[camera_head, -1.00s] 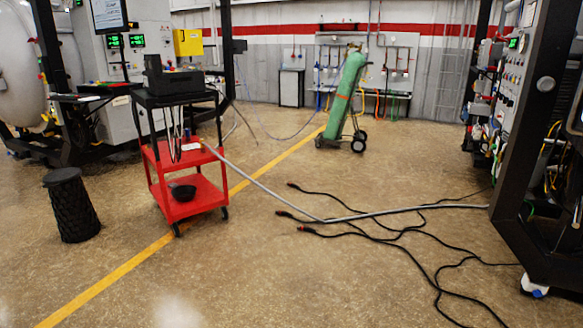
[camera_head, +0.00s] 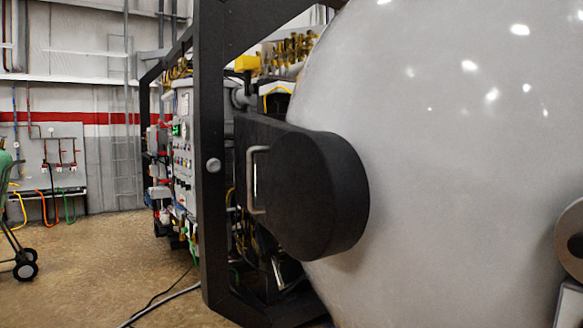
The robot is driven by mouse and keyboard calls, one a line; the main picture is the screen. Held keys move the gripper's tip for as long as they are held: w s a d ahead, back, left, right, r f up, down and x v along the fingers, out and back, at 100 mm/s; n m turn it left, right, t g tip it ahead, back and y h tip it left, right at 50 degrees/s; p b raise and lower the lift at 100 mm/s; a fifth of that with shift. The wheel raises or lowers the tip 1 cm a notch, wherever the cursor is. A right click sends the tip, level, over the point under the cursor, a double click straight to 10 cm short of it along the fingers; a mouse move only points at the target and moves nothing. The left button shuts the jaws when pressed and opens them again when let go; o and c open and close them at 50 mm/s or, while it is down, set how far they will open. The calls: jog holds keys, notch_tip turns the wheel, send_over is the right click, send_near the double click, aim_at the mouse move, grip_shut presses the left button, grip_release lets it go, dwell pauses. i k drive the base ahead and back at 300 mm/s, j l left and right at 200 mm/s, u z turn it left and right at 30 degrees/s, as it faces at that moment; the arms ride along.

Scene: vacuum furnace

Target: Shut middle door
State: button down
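A large light grey domed body (camera_head: 450,130) of the furnace fills the right half of the view and looks like a door. A thick dark block (camera_head: 300,185) with a rounded end lies against its left side. A pale upright bar handle (camera_head: 251,180) sits on that block. I cannot tell for sure whether the dome is the middle door, nor how far open it stands, as its rim is mostly out of view. My gripper is not in view.
A dark upright frame post (camera_head: 211,170) stands just left of the block. Behind it are a control panel (camera_head: 183,135) and pipes. A cable (camera_head: 165,300) lies on the floor. A grey round part (camera_head: 572,240) shows at the right edge. Free floor lies at the left.

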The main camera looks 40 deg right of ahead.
aim_at(421, 164)
jog(key=i+z, duration=0.45)
jog(key=z, duration=0.3)
jog(key=i+j+z, duration=0.15)
jog(key=z, duration=0.2)
jog(key=i+j+z, duration=0.25)
jog(key=i, duration=0.3)
jog(key=k+j+z, duration=0.2)
jog(key=j+z, duration=0.15)
jog(key=z, duration=0.15)
jog(key=k+j+z, duration=0.25)
jog(key=z, duration=0.25)
jog(key=k+j+z, duration=0.15)
jog(key=k+z, duration=0.3)
jog(key=i+l, duration=0.45)
jog(key=l+z, duration=0.05)
jog(key=l, duration=0.05)
